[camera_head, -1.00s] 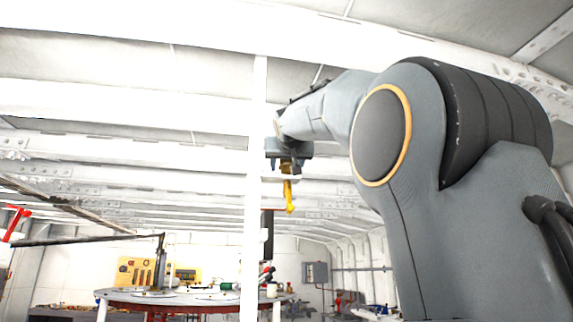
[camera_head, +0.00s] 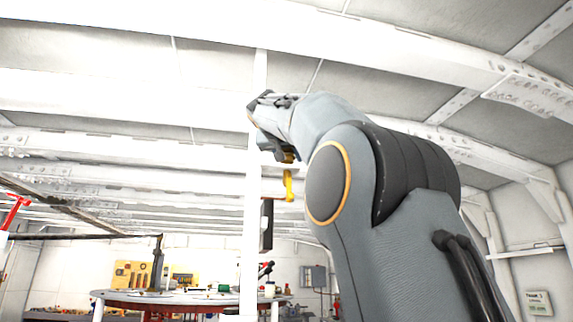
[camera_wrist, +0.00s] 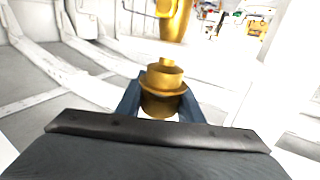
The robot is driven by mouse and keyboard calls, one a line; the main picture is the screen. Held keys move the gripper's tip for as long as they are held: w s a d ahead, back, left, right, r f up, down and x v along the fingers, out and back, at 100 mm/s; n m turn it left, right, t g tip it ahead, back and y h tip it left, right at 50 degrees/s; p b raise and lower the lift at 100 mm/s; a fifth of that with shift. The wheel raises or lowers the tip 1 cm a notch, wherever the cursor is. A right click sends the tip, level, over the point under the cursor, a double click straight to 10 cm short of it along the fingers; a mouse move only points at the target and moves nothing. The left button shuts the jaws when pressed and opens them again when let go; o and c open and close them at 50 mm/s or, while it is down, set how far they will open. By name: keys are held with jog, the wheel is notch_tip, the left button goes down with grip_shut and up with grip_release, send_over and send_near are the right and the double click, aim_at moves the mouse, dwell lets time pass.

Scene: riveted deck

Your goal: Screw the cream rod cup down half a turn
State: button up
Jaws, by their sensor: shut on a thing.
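My gripper (camera_wrist: 160,100) is shut on a brass-gold stepped round piece in the wrist view (camera_wrist: 163,80), with one dark blue finger on each side. A larger yellow part (camera_wrist: 173,18) lies beyond the held piece, cut off by the top edge. I cannot make out the cream rod cup in either view.
A round table with a red frame (camera_head: 180,300) carries several small items and a dark upright post (camera_head: 157,268). A white pillar (camera_head: 255,200) stands close to my gripper in the picture. A yellow tool board (camera_head: 133,273) is on the back wall.

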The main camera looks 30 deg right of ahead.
aim_at(287, 151)
jog(key=shift+s+d+m+g+h, duration=0.15)
jog(key=shift+m+g+h, duration=0.55)
jog(key=shift+g+h, duration=0.1)
jog(key=o, duration=1.1)
jog(key=b+v, duration=0.3)
jog(key=v, duration=0.4)
jog(key=shift+s+a, duration=0.25)
jog(key=shift+a, duration=0.05)
